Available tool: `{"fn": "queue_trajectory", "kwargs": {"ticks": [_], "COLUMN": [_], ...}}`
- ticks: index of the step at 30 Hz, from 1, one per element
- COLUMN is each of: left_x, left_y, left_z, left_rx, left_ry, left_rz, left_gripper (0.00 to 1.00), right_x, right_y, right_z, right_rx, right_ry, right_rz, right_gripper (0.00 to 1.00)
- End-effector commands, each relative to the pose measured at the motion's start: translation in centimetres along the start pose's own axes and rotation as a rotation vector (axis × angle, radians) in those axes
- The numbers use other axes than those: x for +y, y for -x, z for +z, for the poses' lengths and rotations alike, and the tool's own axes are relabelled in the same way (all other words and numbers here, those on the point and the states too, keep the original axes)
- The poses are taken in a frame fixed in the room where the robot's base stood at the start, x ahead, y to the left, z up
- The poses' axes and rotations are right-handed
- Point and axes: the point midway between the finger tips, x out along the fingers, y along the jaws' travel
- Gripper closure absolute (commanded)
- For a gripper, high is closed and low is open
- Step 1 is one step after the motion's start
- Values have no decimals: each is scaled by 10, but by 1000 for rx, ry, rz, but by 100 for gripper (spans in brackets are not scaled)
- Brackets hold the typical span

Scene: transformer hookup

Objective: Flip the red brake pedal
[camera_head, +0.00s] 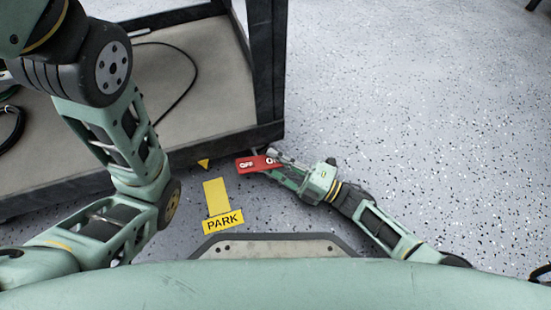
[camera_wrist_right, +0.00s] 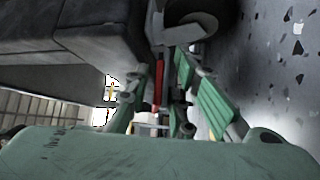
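The red brake pedal (camera_head: 247,164) is a flat red plate with white "OFF" and "ON" lettering, low at the near right corner of the cart. My right gripper (camera_head: 273,164) is at its right end and covers part of the "ON" side. In the right wrist view the pedal (camera_wrist_right: 158,82) shows edge-on as a narrow red strip between the two fingers of my right gripper (camera_wrist_right: 163,75). The fingers stand apart, with a visible gap on the right finger's side. Whether either finger touches the pedal is unclear. My left gripper is out of view; only its arm shows.
The dark-framed cart (camera_head: 222,128) fills the upper left, with black cables on its deck. A caster wheel (camera_wrist_right: 192,18) is just beyond the pedal. A yellow "PARK" floor marking (camera_head: 222,222) lies in front. The speckled floor at right is clear.

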Motion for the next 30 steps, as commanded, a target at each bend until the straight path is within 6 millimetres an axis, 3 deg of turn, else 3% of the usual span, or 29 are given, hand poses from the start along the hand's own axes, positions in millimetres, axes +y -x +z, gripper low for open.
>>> {"fn": "queue_trajectory", "kwargs": {"ticks": [11, 22, 30], "left_x": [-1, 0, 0], "left_y": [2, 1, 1], "left_z": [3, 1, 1], "left_rx": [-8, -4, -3], "left_ry": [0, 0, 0], "left_rz": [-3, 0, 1], "left_gripper": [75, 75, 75], "right_x": [0, 0, 0], "right_y": [5, 62, 75], "right_z": [0, 0, 0], "right_rx": [1, 0, 1], "right_ry": [3, 2, 2], "right_rz": [0, -2, 1], "right_gripper": [75, 75, 75]}}
